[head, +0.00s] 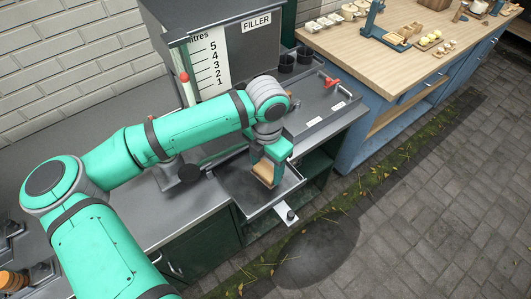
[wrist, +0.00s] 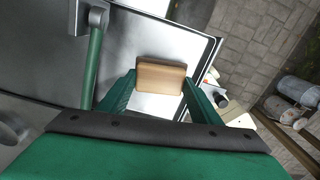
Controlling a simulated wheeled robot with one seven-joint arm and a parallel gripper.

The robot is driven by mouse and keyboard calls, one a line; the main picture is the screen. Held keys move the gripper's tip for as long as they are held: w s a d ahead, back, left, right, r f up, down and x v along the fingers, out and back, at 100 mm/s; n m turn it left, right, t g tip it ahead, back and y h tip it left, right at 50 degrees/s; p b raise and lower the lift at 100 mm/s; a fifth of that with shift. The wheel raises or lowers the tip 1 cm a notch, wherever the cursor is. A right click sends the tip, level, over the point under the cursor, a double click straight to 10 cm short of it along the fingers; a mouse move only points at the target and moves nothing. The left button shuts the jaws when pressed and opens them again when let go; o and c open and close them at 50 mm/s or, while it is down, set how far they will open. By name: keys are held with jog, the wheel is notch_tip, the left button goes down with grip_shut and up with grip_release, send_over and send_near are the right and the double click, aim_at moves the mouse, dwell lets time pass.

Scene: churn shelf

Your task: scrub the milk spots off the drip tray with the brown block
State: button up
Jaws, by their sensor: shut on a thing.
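My gripper (head: 268,167) is shut on the brown block (head: 264,175). In the wrist view the light brown block (wrist: 161,77) sits between the two green fingers. The block is over the drip tray (head: 238,187), a dark grey tray with a raised rim below the filler. In the wrist view the tray (wrist: 185,37) shows bright and metallic beyond the block. I cannot tell whether the block touches the tray. No milk spots can be made out on the parts of the tray in view; the block and my arm cover some of it.
The filler cabinet (head: 250,45) with a level scale stands behind the tray. A white tab with a dark knob (head: 290,214) sticks out at the tray's front. A wooden-topped blue bench (head: 400,70) stands to the right. Paved floor (head: 430,200) lies open in front.

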jog(key=r, duration=0.1)
jog(key=d+r, duration=0.1)
jog(key=r, duration=0.1)
jog(key=shift+s+r, duration=0.1)
jog(key=shift+r, duration=0.05)
jog(key=shift+a+r, duration=0.2)
jog(key=shift+r, duration=0.75)
